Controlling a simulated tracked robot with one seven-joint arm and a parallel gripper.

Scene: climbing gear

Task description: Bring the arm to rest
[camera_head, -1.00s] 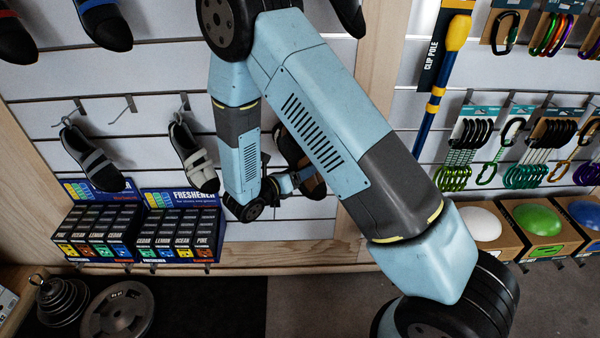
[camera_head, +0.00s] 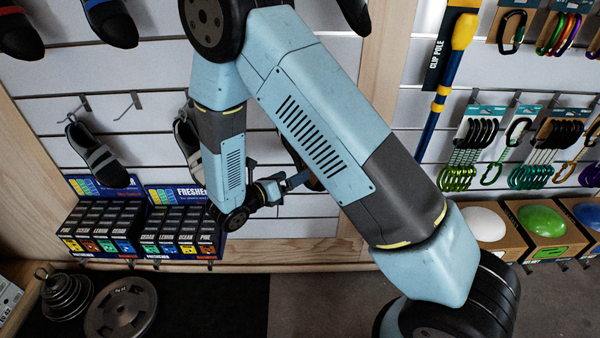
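My blue and grey arm (camera_head: 315,120) fills the middle of the view, bent with its elbow at the top. Its forearm hangs down to a black wrist joint (camera_head: 236,218) in front of the right-hand freshener box. The end of the arm, with my gripper (camera_head: 298,180), points right and away from the wrist, close before the slatted wall. The fingers are small and dark against a hanging shoe behind them, so whether they are open or shut does not show. I see nothing clearly held.
Climbing shoes (camera_head: 97,152) hang on the slatted wall. Freshener boxes (camera_head: 180,232) stand on a ledge below. Weight plates (camera_head: 120,307) lie on the floor at lower left. Quickdraws (camera_head: 475,150), a clip pole (camera_head: 441,90) and boxed coloured domes (camera_head: 541,221) are at right.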

